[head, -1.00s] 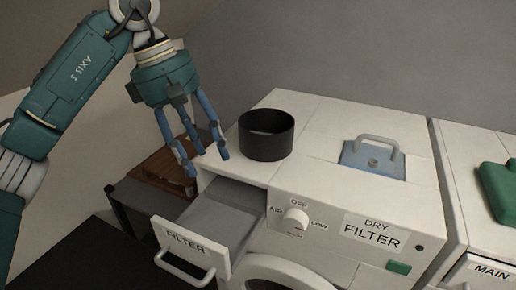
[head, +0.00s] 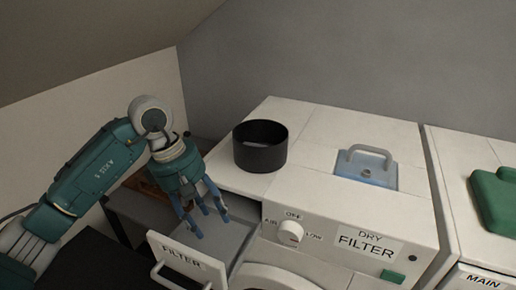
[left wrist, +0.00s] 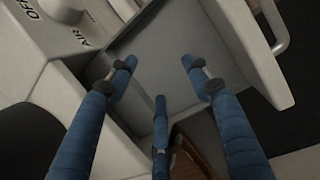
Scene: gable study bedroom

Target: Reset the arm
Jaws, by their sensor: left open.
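My left gripper (head: 208,219) is open and empty, with its blue fingers spread. In the head view it hangs over the pulled-out filter drawer (head: 226,241) of the white dryer (head: 408,205). In the left wrist view the fingers (left wrist: 160,80) point at the bare grey floor of the drawer (left wrist: 160,45); I see nothing between them. I cannot tell whether a fingertip touches the drawer. My right gripper is not in view.
A black round bin (head: 260,158) stands open on the dryer top. Behind the panel lies a blue handled plate (head: 366,170). A green object (head: 495,202) sits on the neighbouring machine at right. The drawer front (head: 178,262) with its handle sticks out. A sloped ceiling is at upper left.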

